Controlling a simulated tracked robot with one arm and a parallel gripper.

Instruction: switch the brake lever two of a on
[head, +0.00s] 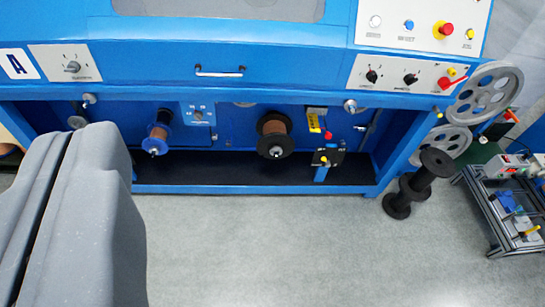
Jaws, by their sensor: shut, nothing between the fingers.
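Which part is brake lever two I cannot tell. Small red and yellow handles (325,158) sit on a black-plated blue post right of the copper-coloured spool (274,132). A red lever (452,82) is on the white right panel; its setting is unclear. My gripper (88,135), large and grey at the lower left, is shut with a dark seam between its fingers. It appears apart from the handles and hides part of the machine's lower left.
A smaller spool (157,138) is left of centre under the machine. Stacked black reels (418,180) stand on the floor at right, beside grey wheels (487,92) and a metal-framed cart (510,205). The grey floor (270,250) in front is clear.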

